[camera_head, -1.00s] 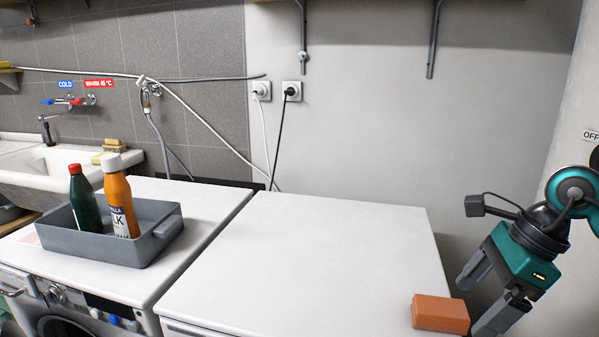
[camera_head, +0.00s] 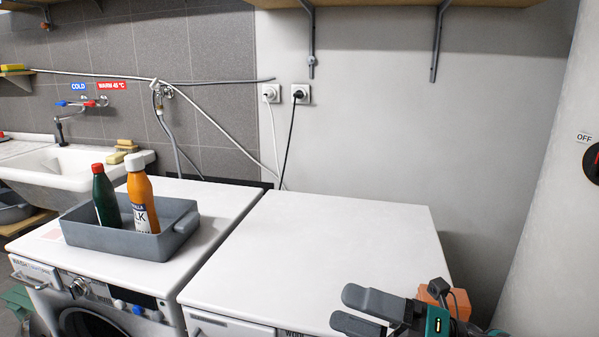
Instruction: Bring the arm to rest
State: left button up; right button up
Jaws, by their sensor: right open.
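My right gripper (camera_head: 352,312) is at the bottom right of the head view, its two dark fingers pointing left over the front right part of the right-hand white machine top (camera_head: 330,235). The fingers are apart with nothing between them. My left gripper does not show.
A grey tray (camera_head: 107,241) on the left-hand washing machine holds a green bottle (camera_head: 106,200) with a red cap and an orange bottle (camera_head: 140,195) with a white cap. A sink (camera_head: 75,167) stands at the left. Most of the right-hand top is clear.

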jog(key=d+f+m+t+h+p, duration=0.1)
jog(key=d+f+m+t+h, duration=0.5)
jog(key=m, duration=0.7)
jog(key=d+f+m+t+h, duration=0.2)
jog(key=f+m+t+h, duration=0.45)
jog(key=m, duration=0.65)
jog(key=s+d+f+m+g+h, duration=0.1)
jog(key=s+f+m+g+h, duration=0.1)
jog(key=s+f+m+g, duration=0.2)
jog(key=s+d+f+m+g+h, duration=0.1)
jog(key=s+f+m+g+h, duration=0.2)
jog(key=s+f, duration=0.3)
notch_tip(320, 180, down, 6)
jog(key=shift+s+r+m+g, duration=0.25)
jog(key=shift+s+m+g, duration=0.15)
jog(key=shift+m, duration=0.4)
